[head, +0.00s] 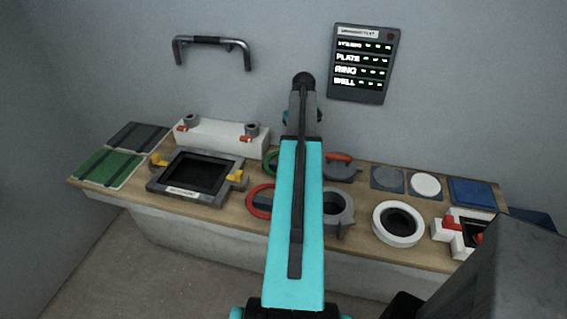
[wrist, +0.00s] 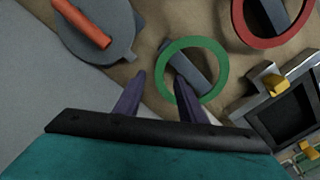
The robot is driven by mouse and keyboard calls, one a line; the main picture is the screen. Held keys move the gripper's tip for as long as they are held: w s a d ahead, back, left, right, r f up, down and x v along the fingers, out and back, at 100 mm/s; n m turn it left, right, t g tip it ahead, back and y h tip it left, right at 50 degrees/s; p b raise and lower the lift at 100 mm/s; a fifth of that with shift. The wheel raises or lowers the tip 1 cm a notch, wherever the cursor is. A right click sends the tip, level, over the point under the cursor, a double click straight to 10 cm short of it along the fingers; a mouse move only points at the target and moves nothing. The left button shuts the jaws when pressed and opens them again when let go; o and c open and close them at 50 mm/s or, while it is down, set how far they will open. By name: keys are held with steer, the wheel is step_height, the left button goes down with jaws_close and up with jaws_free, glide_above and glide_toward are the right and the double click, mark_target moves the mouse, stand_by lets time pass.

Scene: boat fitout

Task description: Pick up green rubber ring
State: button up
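The green rubber ring (wrist: 222,62) lies on the wooden bench top in the wrist view, with a grey bar (wrist: 187,66) showing through its opening. In the head view only the left edge of the green ring (head: 268,162) shows beside my arm. My gripper (wrist: 160,77) is open, its two dark fingers apart. In the wrist view the right finger overlaps the ring's opening and the left finger is outside, with the near left rim between them. I see no contact, and the height gap is unclear. My arm hides the gripper in the head view.
A red ring (head: 254,210) lies nearer the front edge. A grey round plate with a red handle (wrist: 80,33) is on the other side of the green ring. A dark framed panel (head: 192,172), a grey collar (head: 337,213) and a white ring (head: 378,230) also occupy the bench.

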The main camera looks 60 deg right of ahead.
steer(key=shift+f, duration=0.1)
steer(key=shift+f+p, duration=1.2)
steer(key=shift+f, duration=1.3)
jaws_close()
